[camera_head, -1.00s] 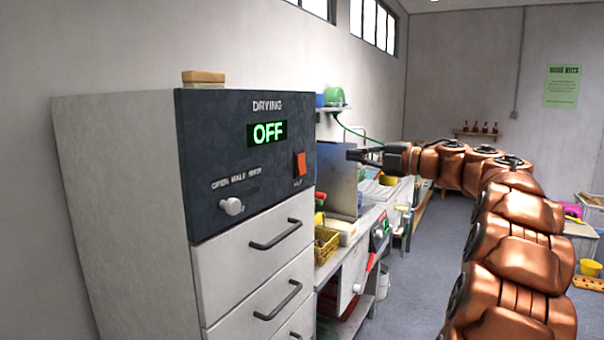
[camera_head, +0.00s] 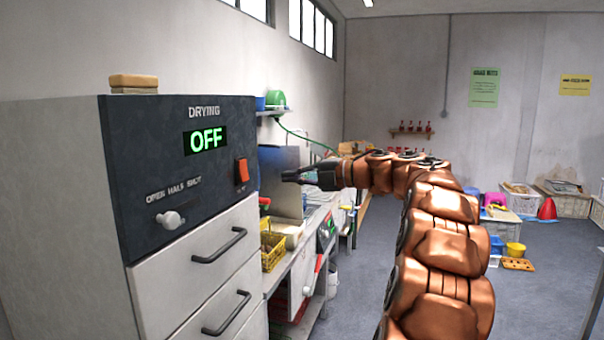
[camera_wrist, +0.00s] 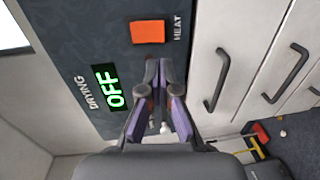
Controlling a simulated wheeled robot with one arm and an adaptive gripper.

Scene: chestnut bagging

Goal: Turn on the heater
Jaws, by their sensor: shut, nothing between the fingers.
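The drying cabinet's dark panel (camera_head: 140,185) carries a green display (camera_head: 205,139) reading OFF. An orange-red switch (camera_head: 241,172) sits at the panel's right; in the wrist view the orange switch (camera_wrist: 147,31) is beside the word HEAT. A pale knob (camera_head: 170,220) sits below the OPEN HALF SHUT lettering. My gripper (camera_head: 287,176) is shut and empty, to the right of the switch and apart from it in the head view. In the wrist view my gripper's fingertips (camera_wrist: 160,68) point toward the panel, below the switch in the picture, and partly cover the panel and lettering.
Drawers with dark handles (camera_head: 219,246) lie under the panel. A tan block (camera_head: 133,82) rests on the cabinet top. A workbench with a yellow basket (camera_head: 273,251) stands beyond the cabinet. Open grey floor (camera_head: 545,285) lies at the right.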

